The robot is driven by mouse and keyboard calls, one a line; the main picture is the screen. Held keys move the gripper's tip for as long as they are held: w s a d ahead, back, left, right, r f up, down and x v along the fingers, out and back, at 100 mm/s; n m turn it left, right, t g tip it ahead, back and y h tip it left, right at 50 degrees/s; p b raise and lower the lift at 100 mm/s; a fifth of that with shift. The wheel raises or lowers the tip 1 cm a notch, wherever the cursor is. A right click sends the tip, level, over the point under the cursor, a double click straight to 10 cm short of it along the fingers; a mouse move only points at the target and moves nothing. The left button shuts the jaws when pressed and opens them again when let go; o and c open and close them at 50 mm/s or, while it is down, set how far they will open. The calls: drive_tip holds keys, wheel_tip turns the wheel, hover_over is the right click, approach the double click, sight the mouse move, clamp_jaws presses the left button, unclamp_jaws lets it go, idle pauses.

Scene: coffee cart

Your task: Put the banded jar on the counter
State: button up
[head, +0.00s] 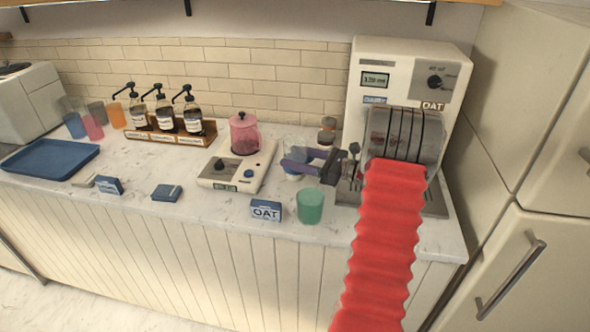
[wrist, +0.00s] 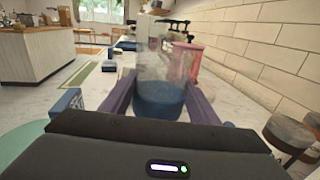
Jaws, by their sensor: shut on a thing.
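The banded jar is a clear jar with a broad blue lower part. In the wrist view the jar (wrist: 158,98) stands upright between the two purple fingers of my gripper (wrist: 152,88), which are shut on it. In the head view the jar (head: 294,177) is partly hidden behind the purple fingers of my gripper (head: 291,162). It is over the marble counter (head: 230,218), right of the white scale. I cannot tell whether its base touches the counter.
A green cup (head: 310,207) and an OAT box (head: 266,210) are near the front edge. Brown jars (head: 327,130) stand behind my gripper. The coffee machine (head: 400,60) is at right.

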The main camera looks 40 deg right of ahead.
drive_tip(key=shift+f, duration=2.05)
drive_tip(key=o, duration=1.5)
drive_tip(key=shift+f, duration=0.1)
drive_tip(key=v, duration=1.2)
drive_tip(key=shift+s, duration=0.15)
